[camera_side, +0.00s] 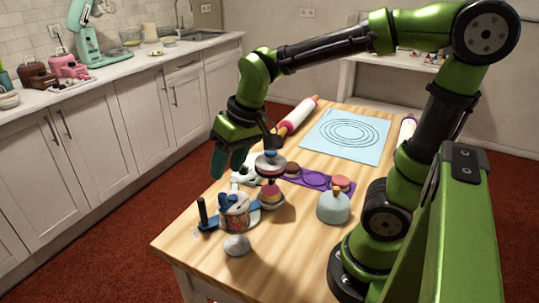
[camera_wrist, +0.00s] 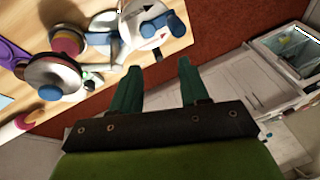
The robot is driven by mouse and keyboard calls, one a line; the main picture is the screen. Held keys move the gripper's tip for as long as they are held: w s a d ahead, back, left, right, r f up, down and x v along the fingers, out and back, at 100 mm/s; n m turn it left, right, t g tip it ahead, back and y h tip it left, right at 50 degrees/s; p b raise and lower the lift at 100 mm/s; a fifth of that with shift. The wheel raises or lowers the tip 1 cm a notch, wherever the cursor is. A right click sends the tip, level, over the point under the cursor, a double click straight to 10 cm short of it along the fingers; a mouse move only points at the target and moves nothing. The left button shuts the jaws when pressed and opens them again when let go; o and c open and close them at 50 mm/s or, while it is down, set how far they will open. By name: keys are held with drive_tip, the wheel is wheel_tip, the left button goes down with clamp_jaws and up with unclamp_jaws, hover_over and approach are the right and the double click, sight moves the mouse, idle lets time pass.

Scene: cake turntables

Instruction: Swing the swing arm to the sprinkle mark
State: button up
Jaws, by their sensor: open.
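My gripper (camera_side: 228,160) hangs over the table's left edge in the side view, its green fingers pointing down. In the wrist view its two fingers (camera_wrist: 160,82) are apart with nothing between them. A blue arm with an upright black handle (camera_side: 203,212) lies low near the table's front left and looks like the swing arm. I cannot make out the sprinkle mark for certain.
A white dome (camera_side: 237,246) and a grey-blue dome with a wooden knob (camera_side: 334,208) stand nearby. A purple tray (camera_side: 314,180), a blue circle-printed mat (camera_side: 370,153) and a rolling pin (camera_side: 298,115) lie farther back.

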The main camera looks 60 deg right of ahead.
sight(200, 199)
drive_tip(key=w+f+n+g, duration=0.1)
drive_tip(key=w, duration=0.2)
drive_tip(key=w+f+n+g+h, duration=0.1)
drive_tip(key=w, duration=0.2)
drive_tip(key=w+f+g, duration=0.1)
drive_tip(key=w+f, duration=0.1)
drive_tip(key=w, duration=0.1)
drive_tip(key=shift+w+d+n+h, duration=0.1)
drive_tip(key=shift+w+n+h, duration=0.2)
drive_tip(key=shift+n, duration=0.1)
wheel_tip(200, 199, down, 9)
drive_tip(key=shift+r, duration=0.15)
drive_tip(key=c, duration=0.8)
drive_tip(key=shift+w, duration=0.1)
